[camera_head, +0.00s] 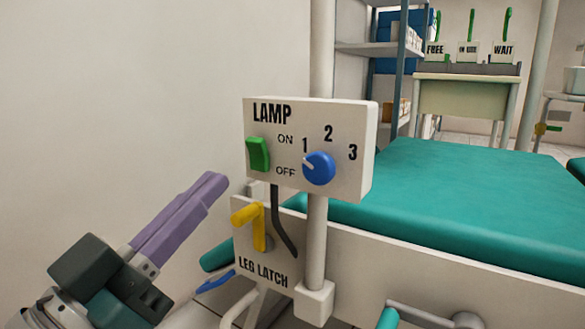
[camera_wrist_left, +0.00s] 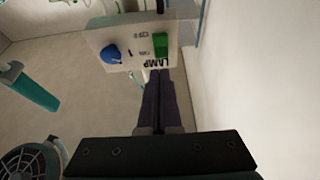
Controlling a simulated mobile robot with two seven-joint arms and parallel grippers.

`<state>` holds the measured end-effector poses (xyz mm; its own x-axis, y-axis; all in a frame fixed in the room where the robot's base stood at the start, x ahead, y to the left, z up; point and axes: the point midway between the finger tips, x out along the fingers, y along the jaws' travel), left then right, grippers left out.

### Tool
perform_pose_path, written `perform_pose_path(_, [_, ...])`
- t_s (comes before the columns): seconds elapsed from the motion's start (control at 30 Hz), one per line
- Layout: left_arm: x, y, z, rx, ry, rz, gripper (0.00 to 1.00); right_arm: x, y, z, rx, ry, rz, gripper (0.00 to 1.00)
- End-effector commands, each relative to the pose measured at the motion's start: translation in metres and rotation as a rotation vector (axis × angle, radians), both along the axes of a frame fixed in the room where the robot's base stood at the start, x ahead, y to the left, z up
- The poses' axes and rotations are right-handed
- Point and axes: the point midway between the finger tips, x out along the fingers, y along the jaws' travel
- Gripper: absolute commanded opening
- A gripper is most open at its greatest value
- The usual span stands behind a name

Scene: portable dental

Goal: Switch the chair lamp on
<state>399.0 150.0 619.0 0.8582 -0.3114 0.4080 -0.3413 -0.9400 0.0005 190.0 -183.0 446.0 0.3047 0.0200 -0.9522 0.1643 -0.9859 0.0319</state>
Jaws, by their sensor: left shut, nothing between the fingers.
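The lamp box (camera_head: 351,183) is a white box marked LAMP, mounted on a pale upright pole beside the teal chair. In the left wrist view the box appears upside down, with the green switch (camera_wrist_left: 160,43) just beyond the fingertips (camera_wrist_left: 160,76). My right gripper is not in view.
A yellow lever (camera_head: 258,228) on the LEG LATCH plate (camera_head: 263,268) sits just below the box. A dark cable hangs under the box. The teal chair pad (camera_head: 450,190) extends right. The plain wall (camera_head: 120,90) leaves clear space at left.

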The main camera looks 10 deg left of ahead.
Motion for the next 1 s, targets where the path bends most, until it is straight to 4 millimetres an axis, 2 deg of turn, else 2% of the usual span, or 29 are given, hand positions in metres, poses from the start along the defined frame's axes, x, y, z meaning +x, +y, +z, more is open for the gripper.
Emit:
perform_pose_path(0.1, [0.020, -0.007, 0.007, 0.000, -0.005, -0.001, 0.00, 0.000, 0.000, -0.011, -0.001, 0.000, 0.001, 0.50])
perform_pose_path(0.3, [0.042, -0.015, 0.018, 0.001, -0.001, -0.001, 0.00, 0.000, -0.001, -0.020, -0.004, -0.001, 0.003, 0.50])
perform_pose_path(0.77, [0.048, -0.018, 0.023, 0.001, 0.002, 0.000, 0.00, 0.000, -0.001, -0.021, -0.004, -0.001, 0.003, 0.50])
perform_pose_path(0.87, [0.049, -0.018, 0.026, 0.003, 0.009, 0.000, 0.00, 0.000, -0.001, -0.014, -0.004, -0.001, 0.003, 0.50])
perform_pose_path(1.0, [0.053, -0.019, 0.037, 0.019, 0.052, -0.001, 0.00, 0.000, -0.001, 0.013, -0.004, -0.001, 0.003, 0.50])
